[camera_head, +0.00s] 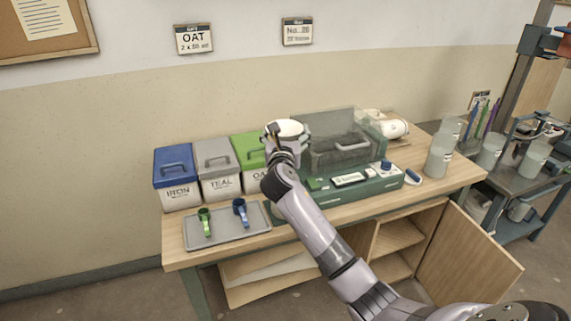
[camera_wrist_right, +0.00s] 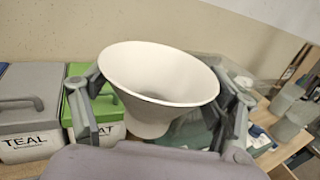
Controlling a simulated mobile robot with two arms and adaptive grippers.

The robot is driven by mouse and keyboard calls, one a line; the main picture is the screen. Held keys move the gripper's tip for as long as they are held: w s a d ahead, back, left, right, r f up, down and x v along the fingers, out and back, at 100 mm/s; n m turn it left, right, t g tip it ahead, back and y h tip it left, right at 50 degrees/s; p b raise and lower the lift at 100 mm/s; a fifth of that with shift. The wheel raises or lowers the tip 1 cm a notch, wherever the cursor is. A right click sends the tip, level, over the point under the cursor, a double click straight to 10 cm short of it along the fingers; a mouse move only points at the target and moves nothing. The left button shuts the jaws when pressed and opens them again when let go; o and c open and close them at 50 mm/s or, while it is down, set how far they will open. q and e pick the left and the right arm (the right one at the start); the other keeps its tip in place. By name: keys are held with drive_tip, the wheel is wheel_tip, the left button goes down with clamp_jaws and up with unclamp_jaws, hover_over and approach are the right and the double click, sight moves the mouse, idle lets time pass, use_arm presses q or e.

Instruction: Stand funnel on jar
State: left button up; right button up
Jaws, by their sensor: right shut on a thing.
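My right gripper (camera_head: 286,136) is shut on a white funnel (camera_head: 288,127), held in the air above the back of the bench, in front of the wall. In the right wrist view the funnel (camera_wrist_right: 160,75) sits between the two fingers, its wide mouth upward and slightly tilted; its lower end is partly hidden by my gripper. Pale translucent jars (camera_head: 439,158) stand at the right end of the bench, well apart from the funnel. More such jars (camera_head: 490,151) stand on the cart at the right. I cannot tell which jar is meant. My left gripper is out of view.
Buckets with blue (camera_head: 173,155), grey (camera_head: 213,153) and green (camera_head: 249,150) lids stand left on the bench. A grey tray (camera_head: 228,238) holds a green and a blue scoop. A green scale with a clear cover (camera_head: 330,125) stands right of the gripper. A cabinet door (camera_head: 468,255) hangs open below.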

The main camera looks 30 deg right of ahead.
wheel_tip(320, 180, down, 9)
drive_tip(key=shift+f+b, duration=0.15)
drive_tip(key=shift+b, duration=0.5)
drive_tip(key=shift+f, duration=0.1)
drive_tip(key=o, duration=1.2)
drive_tip(key=shift+c, duration=0.2)
